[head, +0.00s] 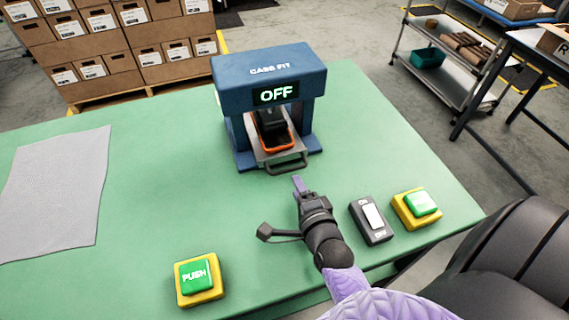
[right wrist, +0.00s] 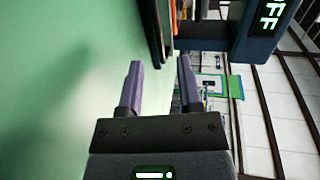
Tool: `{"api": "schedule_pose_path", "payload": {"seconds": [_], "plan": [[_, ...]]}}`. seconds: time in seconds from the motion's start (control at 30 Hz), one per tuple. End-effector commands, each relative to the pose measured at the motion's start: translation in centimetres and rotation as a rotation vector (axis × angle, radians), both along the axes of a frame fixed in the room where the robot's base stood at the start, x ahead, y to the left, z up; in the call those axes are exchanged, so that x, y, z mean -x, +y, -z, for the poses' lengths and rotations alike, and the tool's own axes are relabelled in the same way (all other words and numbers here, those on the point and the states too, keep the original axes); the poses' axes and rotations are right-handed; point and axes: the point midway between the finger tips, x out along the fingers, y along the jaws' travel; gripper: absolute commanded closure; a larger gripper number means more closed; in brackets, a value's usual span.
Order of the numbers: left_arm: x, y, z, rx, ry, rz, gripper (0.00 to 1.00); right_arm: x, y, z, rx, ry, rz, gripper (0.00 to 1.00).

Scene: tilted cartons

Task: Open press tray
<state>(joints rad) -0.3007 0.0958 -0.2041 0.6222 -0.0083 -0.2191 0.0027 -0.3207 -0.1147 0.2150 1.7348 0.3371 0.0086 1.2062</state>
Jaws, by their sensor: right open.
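The blue press (head: 268,70) stands at the back of the green table, its display reading OFF; part of it shows in the right wrist view (right wrist: 228,38). Its grey metal tray (head: 262,155) sits under the press head, with a dark handle (head: 287,167) at the front. An orange-rimmed black case part (head: 272,142) lies on the tray. My right gripper (head: 298,183) is just in front of the handle, apart from it. In the right wrist view its two purple fingers (right wrist: 160,80) are open with nothing between them. My left gripper is not in view.
A black rocker switch (head: 371,219) and a green button on a yellow base (head: 417,208) sit right of my right arm. A PUSH button (head: 198,280) is at front left. A grey sheet (head: 55,190) lies left. The table between sheet and press is clear.

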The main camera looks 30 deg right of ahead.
Motion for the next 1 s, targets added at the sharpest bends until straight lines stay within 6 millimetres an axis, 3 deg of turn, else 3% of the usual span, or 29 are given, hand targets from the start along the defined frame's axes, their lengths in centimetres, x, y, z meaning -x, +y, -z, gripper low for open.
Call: {"api": "schedule_pose_path", "payload": {"seconds": [0.03, 0.1, 0.3, 0.67, 0.77, 0.9, 1.0], "plan": [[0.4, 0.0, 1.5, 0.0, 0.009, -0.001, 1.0, -1.2, -0.3, 1.0, 0.001, -0.003, 0.0, 0.55], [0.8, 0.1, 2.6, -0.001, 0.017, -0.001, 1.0, -2.9, -0.7, 1.4, 0.001, -0.002, 0.0, 0.55], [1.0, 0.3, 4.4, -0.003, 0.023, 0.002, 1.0, -6.0, -1.4, 1.9, 0.003, 0.001, -0.002, 0.55], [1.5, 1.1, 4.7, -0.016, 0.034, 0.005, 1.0, -7.0, -1.7, 1.6, 0.003, 0.003, -0.003, 0.55], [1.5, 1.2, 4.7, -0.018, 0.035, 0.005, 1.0, -7.0, -1.7, 1.6, 0.003, 0.003, -0.003, 0.7], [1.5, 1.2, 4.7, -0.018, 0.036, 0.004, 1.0, -7.0, -1.7, 1.6, 0.003, 0.003, -0.003, 0.99], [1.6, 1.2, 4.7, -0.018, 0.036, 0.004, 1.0, -7.0, -1.6, 1.6, 0.004, 0.003, -0.003, 1.0]]}}
